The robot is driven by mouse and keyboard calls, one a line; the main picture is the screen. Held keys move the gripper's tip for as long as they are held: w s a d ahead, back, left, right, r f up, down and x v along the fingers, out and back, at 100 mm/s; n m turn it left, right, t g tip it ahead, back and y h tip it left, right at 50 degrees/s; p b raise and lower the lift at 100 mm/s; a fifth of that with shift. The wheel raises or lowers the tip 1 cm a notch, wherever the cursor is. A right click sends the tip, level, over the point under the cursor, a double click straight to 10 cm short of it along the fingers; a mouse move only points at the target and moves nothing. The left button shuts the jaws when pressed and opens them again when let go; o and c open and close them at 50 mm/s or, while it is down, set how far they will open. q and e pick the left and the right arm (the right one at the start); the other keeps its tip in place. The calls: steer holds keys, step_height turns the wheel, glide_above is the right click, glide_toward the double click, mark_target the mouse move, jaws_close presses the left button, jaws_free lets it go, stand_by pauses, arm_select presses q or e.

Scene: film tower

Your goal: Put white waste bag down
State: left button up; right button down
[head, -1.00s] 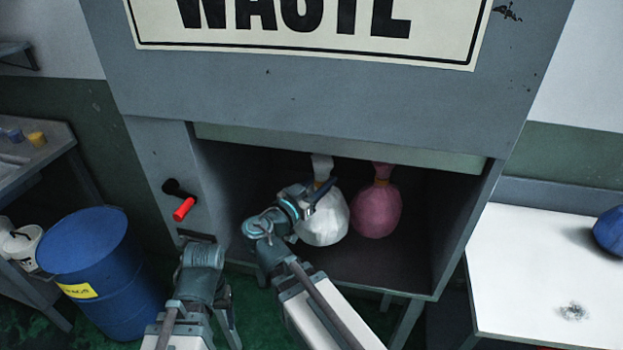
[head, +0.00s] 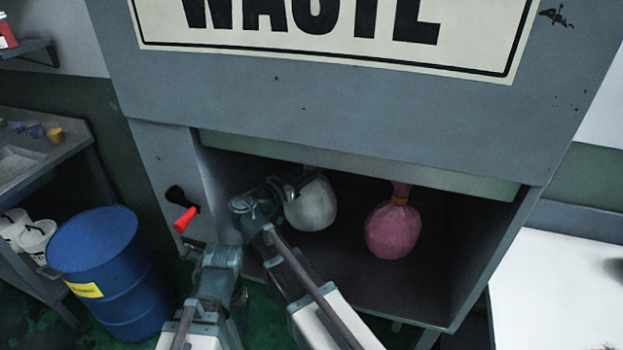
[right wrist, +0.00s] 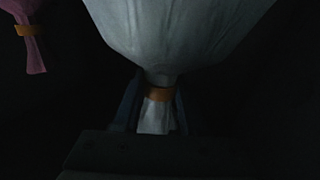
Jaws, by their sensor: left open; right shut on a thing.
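The white waste bag (head: 311,205) is inside the open compartment, left of the pink bag. Its round body shows in the head view, and its neck is mostly hidden by my gripper and the compartment's upper edge. My right gripper (head: 303,184) reaches in and is shut on the bag's neck. In the right wrist view the white bag (right wrist: 180,30) has its orange-banded neck between the fingers (right wrist: 157,100). I cannot tell whether the bag touches the compartment floor (head: 345,262). My left gripper (head: 240,298) is outside, low in front of the compartment, open and empty.
A pink bag (head: 392,232) with an orange band is in the compartment to the right. A red-handled lever (head: 185,219) is on the left of the front. A blue drum (head: 100,265) stands at left, and a white-topped table (head: 560,290) at right. Compartment floor between and before the bags is clear.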

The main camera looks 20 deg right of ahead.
arm_select(q)
steer(key=f, duration=0.1)
steer(key=d+f+b, duration=0.1)
steer(key=f+b, duration=0.1)
steer(key=shift+w+d, duration=0.15)
steer(key=shift+w, duration=0.1)
arm_select(e)
step_height(320, 180, down, 3)
steer(key=shift+d+f, duration=0.1)
arm_select(q)
steer(key=shift+f, duration=0.1)
arm_select(e)
steer(key=shift+f+b, duration=0.15)
steer(key=shift+b, duration=0.25)
steer(key=shift+c, duration=2.2)
jaws_free()
